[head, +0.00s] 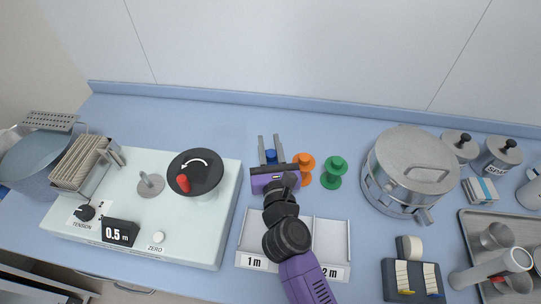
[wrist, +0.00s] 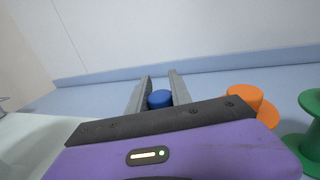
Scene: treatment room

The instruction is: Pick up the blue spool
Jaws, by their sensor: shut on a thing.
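The blue spool (head: 271,156) is between the two grey fingers of my gripper (head: 269,148) in the head view. My gripper is shut on it. In the wrist view the round blue top of the spool (wrist: 160,98) shows between the fingers of my gripper (wrist: 160,88); its lower part is hidden behind the purple gripper body. I cannot tell whether the spool touches the counter.
An orange spool (head: 304,169) stands close right of my gripper, with a green spool (head: 333,172) beyond it. A two-part tray (head: 332,234) marked 1 m and 2 m lies in front. A winding machine (head: 215,217) is left, a metal drum (head: 407,170) right.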

